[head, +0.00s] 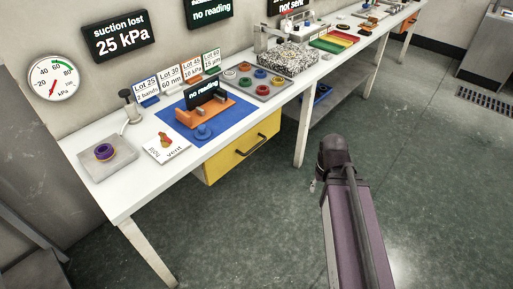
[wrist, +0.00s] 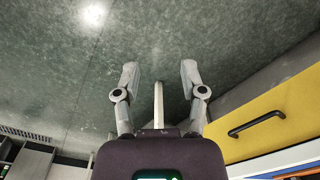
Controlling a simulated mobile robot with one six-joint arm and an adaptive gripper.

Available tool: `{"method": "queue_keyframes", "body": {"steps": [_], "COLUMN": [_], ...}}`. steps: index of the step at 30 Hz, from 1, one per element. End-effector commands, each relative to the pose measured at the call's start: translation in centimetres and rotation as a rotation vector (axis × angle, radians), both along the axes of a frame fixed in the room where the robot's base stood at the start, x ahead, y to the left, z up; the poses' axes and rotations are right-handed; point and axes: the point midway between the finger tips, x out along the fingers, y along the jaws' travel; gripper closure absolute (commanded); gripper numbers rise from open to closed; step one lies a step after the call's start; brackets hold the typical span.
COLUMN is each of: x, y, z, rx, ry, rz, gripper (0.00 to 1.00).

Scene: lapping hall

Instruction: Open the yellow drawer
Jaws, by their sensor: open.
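The yellow drawer (head: 228,161) hangs under the front edge of the white bench and looks shut. A dark bar handle (head: 251,146) runs across its front. In the wrist view the yellow drawer (wrist: 287,101) fills the right side, with its black handle (wrist: 257,123) tilted across it. My gripper (wrist: 159,74) is open and empty, its two fingers apart over the floor, to the left of the handle and not touching it. In the head view my arm stands in front of the bench, right of the drawer; the fingers cannot be made out there.
The white bench (head: 128,193) carries a blue mat with an orange fixture, a tray of coloured rings (head: 262,92) and a grey plate (head: 107,165). A bench leg (head: 303,131) stands right of the drawer. The green floor (head: 250,225) before the drawer is clear.

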Motion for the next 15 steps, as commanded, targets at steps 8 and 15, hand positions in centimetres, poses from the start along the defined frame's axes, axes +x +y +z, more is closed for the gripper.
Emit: {"method": "queue_keyframes", "body": {"steps": [8,15], "x": [2.8,7.3], "y": [2.6,6.0], "z": [-2.9,-5.9], "rx": [0.155,0.430], "ry": [-0.016,-0.045], "rz": [-0.022,-0.076], "gripper": [0.46,0.46]}}
